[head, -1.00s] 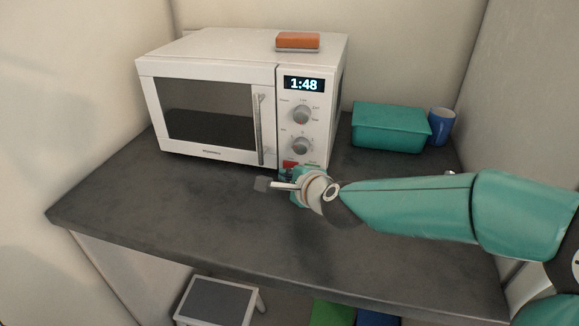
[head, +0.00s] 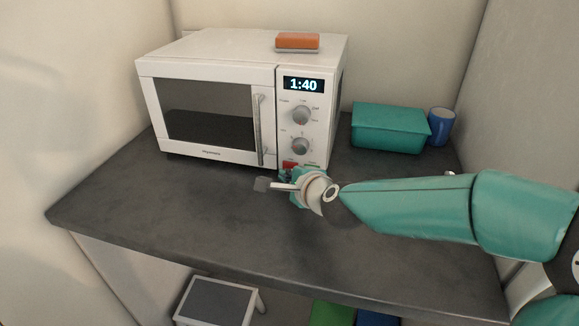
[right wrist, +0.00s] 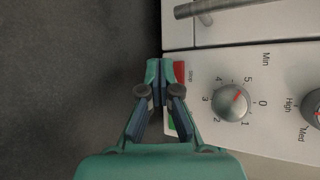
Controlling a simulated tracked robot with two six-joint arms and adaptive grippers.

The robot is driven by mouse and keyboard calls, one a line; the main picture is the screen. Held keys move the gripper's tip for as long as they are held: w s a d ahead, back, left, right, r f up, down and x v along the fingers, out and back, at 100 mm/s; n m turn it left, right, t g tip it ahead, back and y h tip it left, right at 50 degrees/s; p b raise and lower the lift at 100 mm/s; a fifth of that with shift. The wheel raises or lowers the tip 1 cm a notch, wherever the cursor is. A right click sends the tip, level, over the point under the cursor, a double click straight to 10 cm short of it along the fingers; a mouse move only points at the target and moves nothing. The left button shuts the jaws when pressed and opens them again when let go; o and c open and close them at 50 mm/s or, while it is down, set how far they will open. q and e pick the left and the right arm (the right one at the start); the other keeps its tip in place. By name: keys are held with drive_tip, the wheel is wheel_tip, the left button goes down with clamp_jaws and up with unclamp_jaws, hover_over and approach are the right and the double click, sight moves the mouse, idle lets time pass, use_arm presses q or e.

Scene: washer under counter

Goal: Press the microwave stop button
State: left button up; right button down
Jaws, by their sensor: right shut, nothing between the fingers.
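The white microwave (head: 213,72) stands on the dark counter with its door shut and its display (head: 303,85) lit at 1:40. The red stop button (head: 290,164) is at the bottom left of its control panel; it also shows in the right wrist view (right wrist: 180,72). A green button (right wrist: 172,124) lies beside it. My right gripper (right wrist: 158,68) is shut and empty, its fingertips right at the red button's lower edge, partly covering it. I cannot tell whether they touch. In the head view the right gripper (head: 288,172) is low in front of the panel. My left gripper is not in view.
A sponge-like orange block (head: 297,41) lies on top of the microwave. A teal box (head: 388,128) and a blue cup (head: 441,126) stand to its right. The counter (head: 170,215) is clear at the front left. A step stool (head: 218,300) stands below.

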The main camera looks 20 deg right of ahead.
drive_tip(key=shift+w+d, duration=0.1)
drive_tip(key=shift+w, duration=0.05)
drive_tip(key=shift+w+d, duration=0.35)
drive_tip(key=shift+w, duration=0.05)
idle(1.1)
drive_tip(key=shift+r, duration=0.1)
drive_tip(key=shift+s+a, duration=0.45)
drive_tip(key=shift+s, duration=0.15)
drive_tip(key=shift+s+a, duration=0.55)
drive_tip(key=shift+s, duration=0.25)
drive_tip(key=shift+s+a, duration=0.55)
drive_tip(key=shift+s, duration=0.2)
drive_tip(key=shift+s+a, duration=0.35)
drive_tip(key=shift+s, duration=0.15)
